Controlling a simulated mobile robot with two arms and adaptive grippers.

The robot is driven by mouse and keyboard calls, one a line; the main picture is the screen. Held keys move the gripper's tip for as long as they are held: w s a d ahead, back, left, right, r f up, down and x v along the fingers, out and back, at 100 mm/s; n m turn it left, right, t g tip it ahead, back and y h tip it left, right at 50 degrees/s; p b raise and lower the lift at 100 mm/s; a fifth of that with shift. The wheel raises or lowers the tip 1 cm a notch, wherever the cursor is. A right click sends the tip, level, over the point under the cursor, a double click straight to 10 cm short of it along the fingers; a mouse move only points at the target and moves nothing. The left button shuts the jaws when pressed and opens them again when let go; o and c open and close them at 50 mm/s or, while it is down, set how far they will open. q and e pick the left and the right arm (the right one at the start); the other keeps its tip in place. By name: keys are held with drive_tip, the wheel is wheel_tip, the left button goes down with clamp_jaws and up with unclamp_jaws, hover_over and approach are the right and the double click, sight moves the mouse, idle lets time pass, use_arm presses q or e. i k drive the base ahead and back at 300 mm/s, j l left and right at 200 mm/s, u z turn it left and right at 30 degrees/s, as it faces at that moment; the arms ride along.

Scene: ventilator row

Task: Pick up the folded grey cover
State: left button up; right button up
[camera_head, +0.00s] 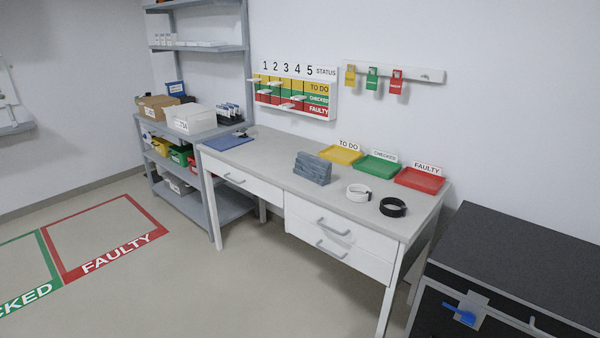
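The folded grey cover (313,168) stands on the grey top of the white desk (268,155), a little right of the desk's middle. It looks like a thick blue-grey folded block with visible layers. Nothing touches it from above. Neither of my grippers shows in the head view.
Yellow (341,154), green (378,166) and red (420,179) trays stand behind and right of it. A white ring-shaped item (359,193) and a black one (393,207) lie to its right. A blue mat (228,142) lies at the left. A black case (520,262) stands right of the desk.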

sight(318, 170)
drive_tip(key=i+j+z, duration=0.1)
drive_tip(key=j+z, duration=0.15)
drive_tip(key=j, duration=0.75)
drive_tip(key=j+z, duration=0.3)
drive_tip(key=j, duration=0.7)
drive_tip(key=i+j+z, duration=0.35)
drive_tip(key=i+j, duration=0.2)
drive_tip(key=i, duration=0.2)
drive_tip(key=i+j+z, duration=0.3)
drive_tip(key=i+j, duration=0.35)
drive_tip(key=j, duration=0.15)
